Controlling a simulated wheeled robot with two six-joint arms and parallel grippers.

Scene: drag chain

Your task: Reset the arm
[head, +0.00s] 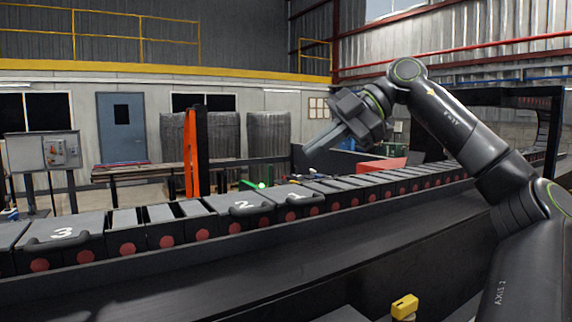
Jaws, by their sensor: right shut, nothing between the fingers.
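My right arm comes in from the right in the head view, bent at the elbow, with its forearm reaching up and left. My right gripper (326,139) is raised in the air above the far side of the drag chain (160,228). Its fingers point down and left; they are shut and hold nothing, clear of the chain. The chain runs across the view from lower left to the right, with grey top plates and red round marks. Some plates carry the numbers 3 (63,233), 2 and 1, with dark handles beside them. My left gripper is not in view.
A dark ledge (230,268) runs along the near side of the chain. A small yellow block (404,306) is at the bottom. An orange post (191,155) and a control box (43,151) stand behind the chain. Open air surrounds the raised gripper.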

